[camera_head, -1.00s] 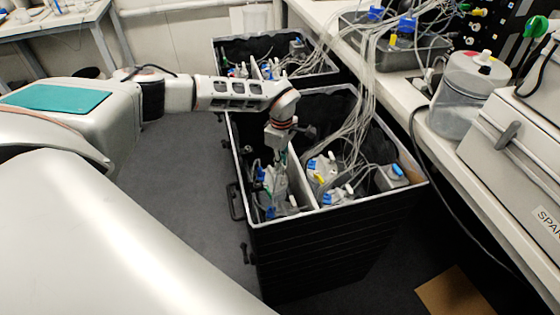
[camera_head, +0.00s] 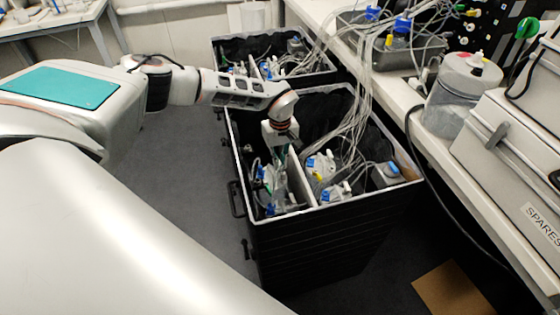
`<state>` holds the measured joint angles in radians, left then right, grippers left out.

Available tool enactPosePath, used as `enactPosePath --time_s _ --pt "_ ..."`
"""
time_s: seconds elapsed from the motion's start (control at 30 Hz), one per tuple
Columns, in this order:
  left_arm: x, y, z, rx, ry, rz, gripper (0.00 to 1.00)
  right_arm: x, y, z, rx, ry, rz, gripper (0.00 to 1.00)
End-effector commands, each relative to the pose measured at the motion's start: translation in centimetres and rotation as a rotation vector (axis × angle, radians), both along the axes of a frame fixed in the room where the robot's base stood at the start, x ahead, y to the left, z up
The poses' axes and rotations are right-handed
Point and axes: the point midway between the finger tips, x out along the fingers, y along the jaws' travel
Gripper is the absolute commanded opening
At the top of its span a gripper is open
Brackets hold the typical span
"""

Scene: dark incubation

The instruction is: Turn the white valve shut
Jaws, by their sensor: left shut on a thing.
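My left gripper (camera_head: 279,161) points straight down into the left compartment of the near black bin (camera_head: 320,240). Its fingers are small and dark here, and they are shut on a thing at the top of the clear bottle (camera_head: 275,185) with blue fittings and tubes. That thing is at the place of the white valve, but the fingers and wrist hide it, so its angle cannot be told. My right gripper is not in view.
The bin's right compartment holds bottles (camera_head: 320,165) with white, blue and yellow fittings. A bundle of clear tubes (camera_head: 362,90) runs up to the bench at right. A second black bin (camera_head: 220,52) stands behind. Grey floor is clear at left.

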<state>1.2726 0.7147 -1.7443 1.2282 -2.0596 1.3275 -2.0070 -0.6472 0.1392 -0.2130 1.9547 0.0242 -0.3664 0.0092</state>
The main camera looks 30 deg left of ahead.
Motion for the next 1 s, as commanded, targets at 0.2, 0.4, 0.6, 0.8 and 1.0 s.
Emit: enactPosePath --time_s 0.2,0.4,0.6,0.8,1.0 --pt "-0.03 -0.10 0.02 -0.002 0.000 -0.033 0.00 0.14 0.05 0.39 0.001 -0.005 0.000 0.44" --pt "-0.03 -0.10 0.00 -0.002 0.001 -0.038 0.00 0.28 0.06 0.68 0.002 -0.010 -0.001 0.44" --pt "-0.04 -0.11 0.00 -0.002 0.001 -0.037 0.12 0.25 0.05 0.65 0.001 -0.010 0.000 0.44" --pt "-0.04 -0.06 -0.01 -0.001 0.001 -0.036 0.26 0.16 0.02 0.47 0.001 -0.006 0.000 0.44" --pt "-0.03 0.00 0.07 -0.001 0.001 -0.035 0.26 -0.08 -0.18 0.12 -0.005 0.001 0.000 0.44"
